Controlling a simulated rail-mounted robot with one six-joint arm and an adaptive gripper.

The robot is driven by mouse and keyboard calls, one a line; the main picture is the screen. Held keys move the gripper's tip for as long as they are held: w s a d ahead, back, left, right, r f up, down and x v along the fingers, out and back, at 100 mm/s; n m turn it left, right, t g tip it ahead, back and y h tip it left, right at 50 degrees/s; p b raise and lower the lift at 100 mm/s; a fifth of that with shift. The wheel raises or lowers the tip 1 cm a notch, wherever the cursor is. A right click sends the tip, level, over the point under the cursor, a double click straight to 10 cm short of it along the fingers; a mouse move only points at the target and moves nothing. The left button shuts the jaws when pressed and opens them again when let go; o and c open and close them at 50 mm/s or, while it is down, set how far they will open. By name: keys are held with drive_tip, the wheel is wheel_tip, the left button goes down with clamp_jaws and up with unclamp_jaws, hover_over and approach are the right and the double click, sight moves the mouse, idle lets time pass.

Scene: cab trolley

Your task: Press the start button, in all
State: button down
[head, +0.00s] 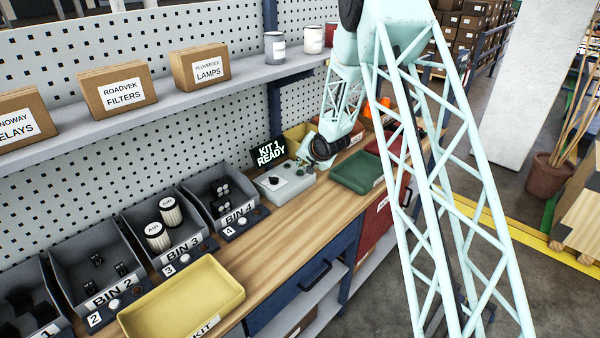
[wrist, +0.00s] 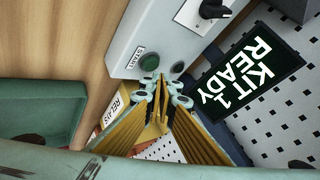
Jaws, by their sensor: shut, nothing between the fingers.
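The grey control box (head: 284,184) stands on the wooden bench. It also shows in the wrist view (wrist: 130,25). The green start button (wrist: 150,61), beside a START label (wrist: 136,57), is on the box face. My gripper (wrist: 158,84) is shut and empty, its tips just below the button in the wrist picture. I cannot tell whether they touch it. In the head view my gripper (head: 303,158) is at the box's far right corner, partly hidden by the wrist. A black display (wrist: 243,73) reads "KIT 1 READY" and also shows in the head view (head: 269,153).
A black rotary knob (wrist: 214,9) and a smaller dark button (wrist: 179,67) are on the box. A green tray (head: 357,186) stands right of it; a yellow bin (wrist: 205,142) is close to my gripper. Grey bins and a yellow kit tray (head: 190,310) are at left.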

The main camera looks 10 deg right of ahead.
sight(301, 171)
drive_tip(key=shift+f+b, duration=0.4)
drive_tip(key=shift+f, duration=0.55)
idle(1.6)
drive_tip(key=shift+r, duration=0.2)
idle(0.3)
drive_tip(key=shift+r+p, duration=0.75)
drive_tip(key=shift+r+p, duration=1.9)
drive_tip(key=shift+r, duration=0.65)
